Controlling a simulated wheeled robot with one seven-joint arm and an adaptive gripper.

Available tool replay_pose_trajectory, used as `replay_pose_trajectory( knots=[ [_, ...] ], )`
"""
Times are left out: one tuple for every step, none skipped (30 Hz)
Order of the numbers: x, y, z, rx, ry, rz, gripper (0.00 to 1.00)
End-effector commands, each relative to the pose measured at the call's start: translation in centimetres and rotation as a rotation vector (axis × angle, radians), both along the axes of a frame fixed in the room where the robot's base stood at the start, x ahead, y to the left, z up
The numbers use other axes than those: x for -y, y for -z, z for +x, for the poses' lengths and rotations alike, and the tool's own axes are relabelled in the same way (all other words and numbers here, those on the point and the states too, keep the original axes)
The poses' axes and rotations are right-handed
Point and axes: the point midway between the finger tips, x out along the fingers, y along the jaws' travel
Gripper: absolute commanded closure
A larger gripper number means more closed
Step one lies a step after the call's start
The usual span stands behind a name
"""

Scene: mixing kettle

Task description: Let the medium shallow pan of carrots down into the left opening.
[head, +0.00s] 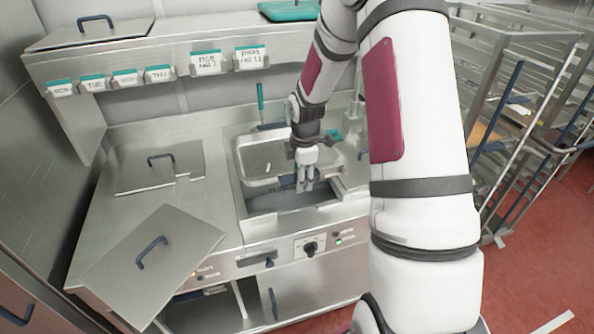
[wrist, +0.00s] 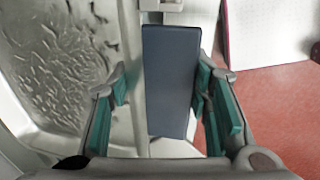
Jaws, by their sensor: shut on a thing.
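The shallow pan (head: 262,180) is a grey metal pan with a raised rim, over a rectangular opening (head: 290,222) in the steel counter. In the wrist view the pan (wrist: 70,80) fills the left side, with many small greyish pieces on its bottom; no orange shows. My gripper (head: 306,184) is at the pan's right side. In the wrist view its teal finger pads stand on both sides of a blue-grey handle (wrist: 168,85), shut on it. The pan and my gripper hide part of the opening, and I cannot tell the pan's height above it.
A flat lid with a blue handle (head: 158,178) lies on the counter at left. Another lid (head: 180,270) lies askew at the front left. A labelled shelf (head: 140,62) runs above the back. A wire rack (head: 520,90) stands at right over red floor.

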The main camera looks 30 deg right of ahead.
Motion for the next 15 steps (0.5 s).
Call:
replay_pose_trajectory(
  knots=[
    [0.0, 0.6, 0.3, 0.002, -0.001, -0.001, 1.0],
    [0.0, 0.9, 0.3, 0.003, -0.001, -0.001, 1.0],
    [0.0, 1.3, 0.4, 0.003, 0.0, -0.001, 1.0],
    [0.0, 1.7, 0.3, 0.002, 0.0, -0.001, 1.0],
    [0.0, 2.0, 0.3, 0.001, 0.0, 0.0, 1.0],
    [0.0, 2.4, 0.4, 0.002, 0.0, -0.001, 1.0],
    [0.0, 2.7, 0.4, 0.003, 0.001, -0.001, 1.0],
    [0.0, 3.0, 0.4, 0.002, 0.001, 0.0, 1.0],
    [0.0, 3.4, 0.3, 0.002, 0.001, 0.0, 1.0],
    [0.0, 3.7, 0.3, 0.002, 0.001, 0.0, 1.0],
    [0.0, 4.0, 0.3, 0.002, 0.001, 0.0, 1.0],
    [0.0, 4.0, 0.3, 0.004, 0.0, -0.001, 1.0],
    [0.0, 3.9, 0.3, 0.005, 0.0, -0.001, 1.0],
    [0.0, 3.8, 0.2, 0.005, 0.0, -0.001, 1.0],
    [0.0, 3.8, 0.2, 0.006, 0.0, -0.002, 1.0]
  ],
)
